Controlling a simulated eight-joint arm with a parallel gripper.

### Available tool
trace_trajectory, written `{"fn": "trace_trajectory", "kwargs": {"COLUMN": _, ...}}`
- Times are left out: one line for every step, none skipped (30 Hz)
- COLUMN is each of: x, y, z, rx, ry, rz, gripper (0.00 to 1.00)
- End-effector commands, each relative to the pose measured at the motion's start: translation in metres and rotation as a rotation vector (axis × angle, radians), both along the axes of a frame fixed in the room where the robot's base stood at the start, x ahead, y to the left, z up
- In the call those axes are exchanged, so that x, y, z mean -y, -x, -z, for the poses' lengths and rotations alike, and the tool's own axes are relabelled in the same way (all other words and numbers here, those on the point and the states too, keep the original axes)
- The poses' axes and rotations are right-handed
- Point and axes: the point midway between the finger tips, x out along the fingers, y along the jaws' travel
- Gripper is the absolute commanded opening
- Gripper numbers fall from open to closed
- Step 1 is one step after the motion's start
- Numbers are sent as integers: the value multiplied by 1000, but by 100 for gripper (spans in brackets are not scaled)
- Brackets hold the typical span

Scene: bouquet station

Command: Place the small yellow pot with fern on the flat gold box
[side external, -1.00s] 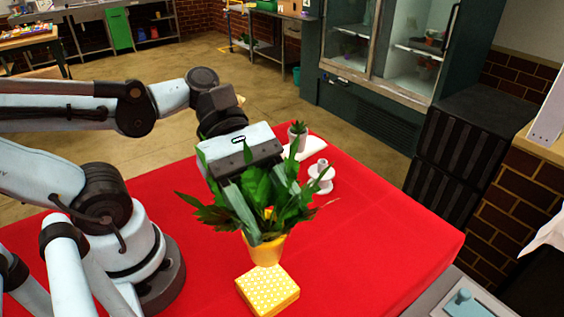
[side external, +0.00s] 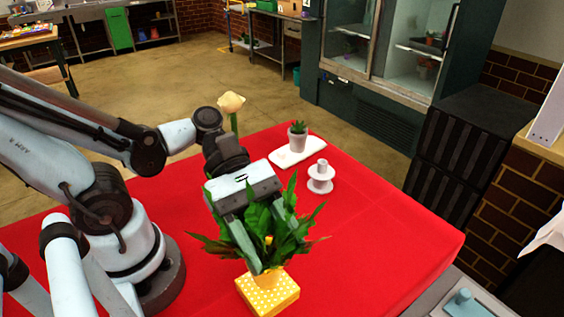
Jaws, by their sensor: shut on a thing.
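The small yellow pot (side external: 272,276) with its green fern (side external: 290,238) is upright at the flat gold box (side external: 268,298), which has a pale dotted pattern. The pot's base appears to be on or just above the box top, toward its back; I cannot tell if it touches. My gripper (side external: 256,262) reaches down from above, among the leaves, and is shut on the pot. The leaves hide much of the fingers and the pot's rim.
A white spool-like stand (side external: 320,178) and a small potted succulent (side external: 298,134) on a white tray (side external: 297,153) stand behind on the red table (side external: 385,225). A pale yellow flower (side external: 231,103) rises behind my arm. The table's right side is clear.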

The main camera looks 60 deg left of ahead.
Motion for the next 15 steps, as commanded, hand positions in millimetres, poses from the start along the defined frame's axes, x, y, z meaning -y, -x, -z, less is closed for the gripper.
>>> {"fn": "trace_trajectory", "kwargs": {"x": 0, "y": -1, "z": 3, "rx": 0, "ry": 2, "rz": 0, "gripper": 0}}
{"fn": "trace_trajectory", "kwargs": {"x": 0, "y": -1, "z": 6, "rx": 0, "ry": 2, "rz": 0, "gripper": 0}}
{"fn": "trace_trajectory", "kwargs": {"x": 0, "y": -1, "z": 8, "rx": 0, "ry": 2, "rz": 0, "gripper": 0}}
{"fn": "trace_trajectory", "kwargs": {"x": 0, "y": -1, "z": 10, "rx": 0, "ry": 2, "rz": 0, "gripper": 0}}
{"fn": "trace_trajectory", "kwargs": {"x": 0, "y": -1, "z": 12, "rx": 0, "ry": 2, "rz": 0, "gripper": 0}}
{"fn": "trace_trajectory", "kwargs": {"x": 0, "y": -1, "z": 14, "rx": 0, "ry": 2, "rz": 0, "gripper": 0}}
{"fn": "trace_trajectory", "kwargs": {"x": 0, "y": 0, "z": 15, "rx": 0, "ry": 2, "rz": 0, "gripper": 0}}
{"fn": "trace_trajectory", "kwargs": {"x": 0, "y": 0, "z": 16, "rx": 0, "ry": 2, "rz": 0, "gripper": 0}}
{"fn": "trace_trajectory", "kwargs": {"x": 0, "y": 0, "z": 18, "rx": 0, "ry": 2, "rz": 0, "gripper": 0}}
{"fn": "trace_trajectory", "kwargs": {"x": 0, "y": 0, "z": 18, "rx": 0, "ry": 2, "rz": 0, "gripper": 0}}
{"fn": "trace_trajectory", "kwargs": {"x": 0, "y": 0, "z": 19, "rx": 0, "ry": 2, "rz": 0, "gripper": 0}}
{"fn": "trace_trajectory", "kwargs": {"x": 0, "y": 0, "z": 19, "rx": 0, "ry": 2, "rz": 0, "gripper": 0}}
{"fn": "trace_trajectory", "kwargs": {"x": 0, "y": 1, "z": 20, "rx": 0, "ry": 2, "rz": 0, "gripper": 0}}
{"fn": "trace_trajectory", "kwargs": {"x": 0, "y": 1, "z": 20, "rx": 0, "ry": 2, "rz": 0, "gripper": 0}}
{"fn": "trace_trajectory", "kwargs": {"x": 0, "y": 1, "z": 20, "rx": 0, "ry": 2, "rz": 0, "gripper": 0}}
